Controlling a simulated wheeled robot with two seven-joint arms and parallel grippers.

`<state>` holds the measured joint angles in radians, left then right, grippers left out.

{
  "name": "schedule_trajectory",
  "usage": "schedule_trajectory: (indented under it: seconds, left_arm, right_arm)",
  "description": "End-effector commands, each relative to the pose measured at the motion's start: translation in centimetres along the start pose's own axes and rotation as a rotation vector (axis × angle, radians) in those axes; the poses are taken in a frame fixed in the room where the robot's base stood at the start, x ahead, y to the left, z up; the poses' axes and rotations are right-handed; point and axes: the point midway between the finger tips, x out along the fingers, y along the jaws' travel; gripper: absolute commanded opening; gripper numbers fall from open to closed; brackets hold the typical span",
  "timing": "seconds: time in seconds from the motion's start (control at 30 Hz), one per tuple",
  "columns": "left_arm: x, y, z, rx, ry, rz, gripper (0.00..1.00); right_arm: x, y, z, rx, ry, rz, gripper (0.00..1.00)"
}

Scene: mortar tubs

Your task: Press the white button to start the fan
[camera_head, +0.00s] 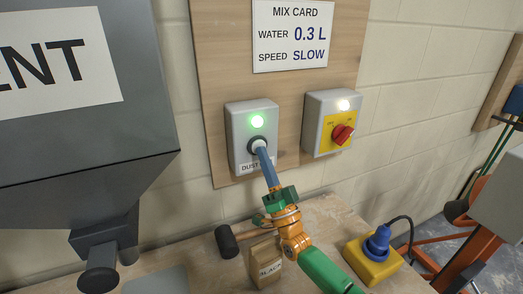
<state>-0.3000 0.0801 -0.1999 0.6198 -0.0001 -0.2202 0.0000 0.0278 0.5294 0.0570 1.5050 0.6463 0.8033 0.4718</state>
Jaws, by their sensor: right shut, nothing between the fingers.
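No fan shows in this view. My left gripper is not in view.
A second grey box (316,110) with a lit white lamp and a red rotary knob (342,134) is to the right. A grey hopper (80,150) fills the left.

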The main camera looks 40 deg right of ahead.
Motion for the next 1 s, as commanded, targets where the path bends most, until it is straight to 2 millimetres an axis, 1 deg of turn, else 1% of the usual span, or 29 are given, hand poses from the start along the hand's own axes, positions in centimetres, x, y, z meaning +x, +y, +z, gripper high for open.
schedule_trajectory:
  seconds: [0.13,0.37,0.43,0.6,0.73,0.87,1.0]
  left_arm:
    - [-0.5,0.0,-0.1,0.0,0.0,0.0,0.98]
    - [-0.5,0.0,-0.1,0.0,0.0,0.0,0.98]
    - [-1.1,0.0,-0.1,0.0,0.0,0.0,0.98]
    - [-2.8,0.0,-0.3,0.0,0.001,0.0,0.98]
    - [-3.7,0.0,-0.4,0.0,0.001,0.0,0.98]
    - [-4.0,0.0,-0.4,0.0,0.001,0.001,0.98]
    - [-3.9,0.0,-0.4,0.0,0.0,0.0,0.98]
  right_arm:
    - [-0.3,-0.3,-0.3,0.001,-0.002,0.002,0.0]
    - [-0.5,-0.4,-0.3,0.0,-0.001,0.001,0.0]
    - [-0.8,-0.7,-0.6,0.001,-0.002,0.001,0.0]
    - [-2.3,-2.0,-2.0,0.0,-0.003,0.003,0.0]
    - [-3.6,-2.9,-2.8,0.0,-0.003,0.002,0.0]
    - [-4.5,-3.4,-3.3,0.0,-0.002,0.002,0.0]
    - [-4.7,-3.4,-3.3,0.0,0.0,0.0,0.0]
